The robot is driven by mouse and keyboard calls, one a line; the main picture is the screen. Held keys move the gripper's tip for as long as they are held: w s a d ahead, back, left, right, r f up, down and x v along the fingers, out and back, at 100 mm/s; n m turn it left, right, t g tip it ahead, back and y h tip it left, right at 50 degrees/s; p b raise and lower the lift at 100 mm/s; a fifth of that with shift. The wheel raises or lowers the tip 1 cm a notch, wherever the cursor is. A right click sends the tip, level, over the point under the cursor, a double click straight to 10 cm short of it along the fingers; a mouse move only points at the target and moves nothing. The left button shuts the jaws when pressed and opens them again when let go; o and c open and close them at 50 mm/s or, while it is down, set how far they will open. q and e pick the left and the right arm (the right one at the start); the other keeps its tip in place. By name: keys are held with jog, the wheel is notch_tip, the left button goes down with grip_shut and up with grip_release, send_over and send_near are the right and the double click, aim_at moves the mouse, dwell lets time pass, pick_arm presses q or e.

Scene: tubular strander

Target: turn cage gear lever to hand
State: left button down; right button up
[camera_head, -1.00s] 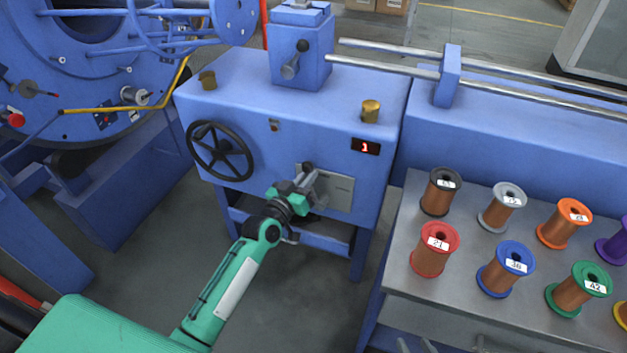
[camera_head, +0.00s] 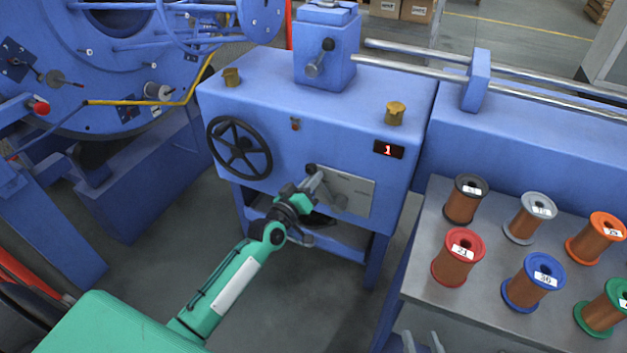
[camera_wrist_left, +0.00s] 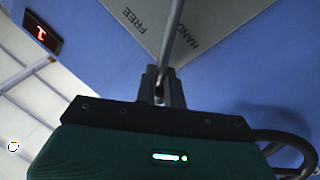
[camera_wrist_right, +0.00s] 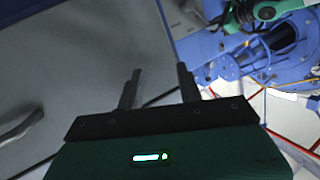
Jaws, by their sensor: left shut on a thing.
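The cage gear lever (camera_head: 318,180) is a grey rod with a dark knob, tilted to the left on a grey plate (camera_head: 352,188) on the blue cabinet's front. My left gripper (camera_head: 311,186) is shut on the lever below its knob. In the left wrist view, the lever (camera_wrist_left: 172,45) runs down between the fingers (camera_wrist_left: 161,88). The plate's words FREE and HAND (camera_wrist_left: 200,30) show upside down there, on either side of the rod. My right gripper (camera_wrist_right: 158,80) is open and empty in the right wrist view; it is not in the head view.
A black handwheel (camera_head: 240,148) is left of the plate, and a red display (camera_head: 389,149) reading 1 is above right. A grey table (camera_head: 425,265) with several wire spools stands at the right. Dark floor is clear in front of the cabinet.

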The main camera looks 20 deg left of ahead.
pick_arm(q)
jog(key=shift+w+a+r, duration=0.15)
jog(key=shift+a+r, duration=0.2)
jog(key=shift+r, duration=0.15)
jog(key=c, duration=1.5)
grip_release()
jog(key=shift+f, duration=0.3)
